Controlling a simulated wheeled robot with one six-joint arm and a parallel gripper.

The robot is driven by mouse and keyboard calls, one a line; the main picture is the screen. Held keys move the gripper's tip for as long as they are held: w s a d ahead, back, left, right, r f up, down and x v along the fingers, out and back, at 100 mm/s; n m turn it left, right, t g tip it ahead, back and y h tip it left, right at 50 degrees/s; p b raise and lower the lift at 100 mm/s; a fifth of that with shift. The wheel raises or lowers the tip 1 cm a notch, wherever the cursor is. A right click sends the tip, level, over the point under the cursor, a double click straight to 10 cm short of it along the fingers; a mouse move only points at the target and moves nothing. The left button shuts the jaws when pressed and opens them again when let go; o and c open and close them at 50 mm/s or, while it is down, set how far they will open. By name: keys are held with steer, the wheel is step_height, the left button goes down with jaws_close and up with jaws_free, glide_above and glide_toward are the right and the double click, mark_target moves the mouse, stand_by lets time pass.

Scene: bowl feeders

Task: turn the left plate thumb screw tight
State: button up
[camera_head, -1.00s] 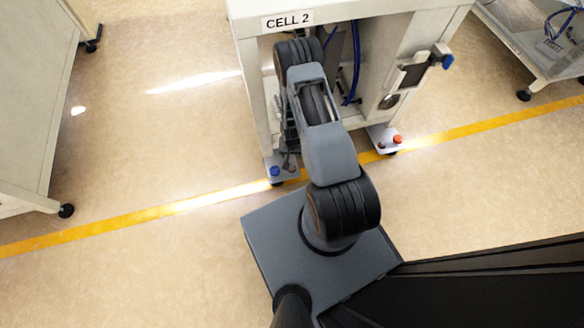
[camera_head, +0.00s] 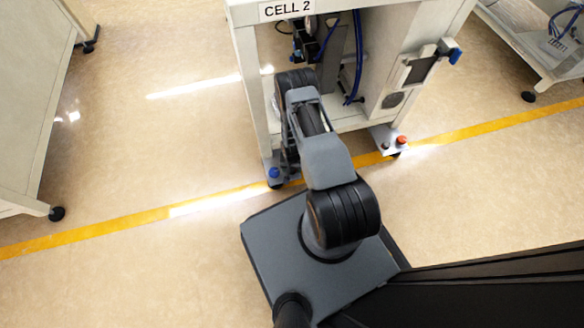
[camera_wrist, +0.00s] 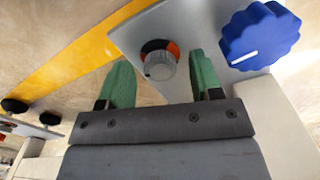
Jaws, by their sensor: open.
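The left plate (camera_head: 284,178) is a small grey plate at the foot of the cabinet's left leg, partly hidden by my arm. In the wrist view, the plate (camera_wrist: 195,20) carries a small grey knurled thumb screw (camera_wrist: 160,66) with a black and orange ring around its base. A larger blue scalloped knob (camera_wrist: 259,37) with a white line stands to its right; it also shows in the head view (camera_head: 274,172). My gripper (camera_wrist: 160,60) is open, its green fingers on either side of the thumb screw in the picture. Contact and depth cannot be told. The head view hides the fingers.
The CELL 2 cabinet (camera_head: 243,75) stands over the plate; its pale leg (camera_wrist: 275,125) is close to my gripper's right. The right plate (camera_head: 383,134) bears a red knob (camera_head: 401,140) and a dark one. Blue hoses (camera_head: 357,60) hang inside. Floor is clear at left.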

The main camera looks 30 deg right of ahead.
steer(key=c, duration=0.9)
